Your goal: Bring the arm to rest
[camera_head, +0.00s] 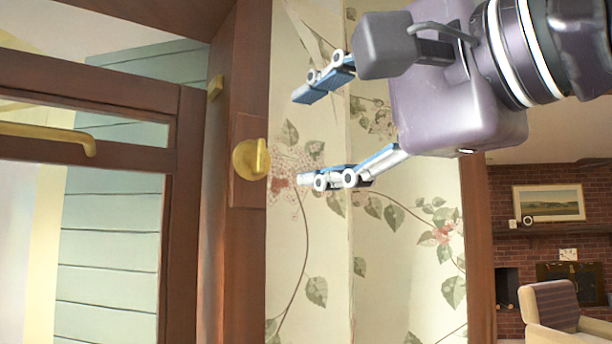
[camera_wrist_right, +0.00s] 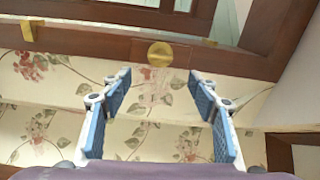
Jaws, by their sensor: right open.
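My right gripper (camera_head: 324,132) comes in from the right in the head view, with its two blue-padded fingers spread wide apart. It is empty and points left, in front of the floral wallpaper. In the right wrist view the same gripper (camera_wrist_right: 160,95) shows both fingers apart with nothing between them. A round brass knob or latch (camera_head: 251,159) on the brown wooden frame lies left of the fingertips, apart from them in the picture. It also shows in the wrist view (camera_wrist_right: 160,54), beyond the fingertips. My left gripper is not in view.
A brown-framed glass door (camera_head: 180,250) with a brass handle (camera_head: 50,135) stands at the left, swung away from the frame. Floral wallpaper (camera_head: 400,270) covers the wall behind my gripper. At the right, a room shows an armchair (camera_head: 560,310), a brick wall and a framed picture (camera_head: 548,203).

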